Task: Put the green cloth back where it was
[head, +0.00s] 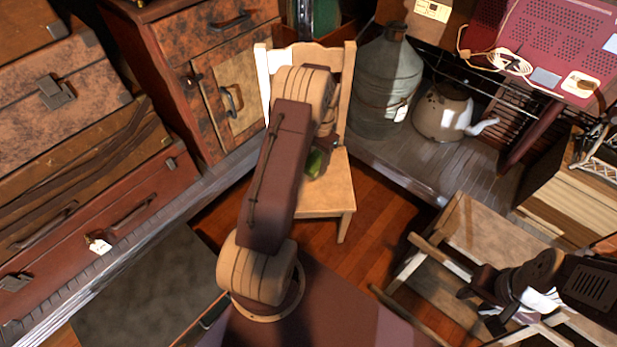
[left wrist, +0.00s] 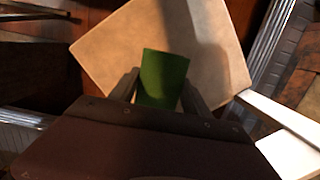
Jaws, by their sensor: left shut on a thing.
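The green cloth (head: 316,162) shows as a small patch beside the end of my left arm in the head view, over the wooden chair's seat (head: 333,195). In the left wrist view the green cloth (left wrist: 163,77) stands out between the two fingers of my left gripper (left wrist: 160,92). My left gripper (head: 323,152) is shut on it, with the seat (left wrist: 205,30) behind it. I cannot tell whether the cloth touches the seat. My arm hides much of the chair and gripper in the head view. My right gripper is not in view.
Stacked suitcases (head: 85,235) stand on the left. A drawer cabinet (head: 215,85) is behind the chair. A metal jug (head: 385,85) and a kettle (head: 443,112) stand on a platform at back right. A dark machine (head: 590,285) sits at front right.

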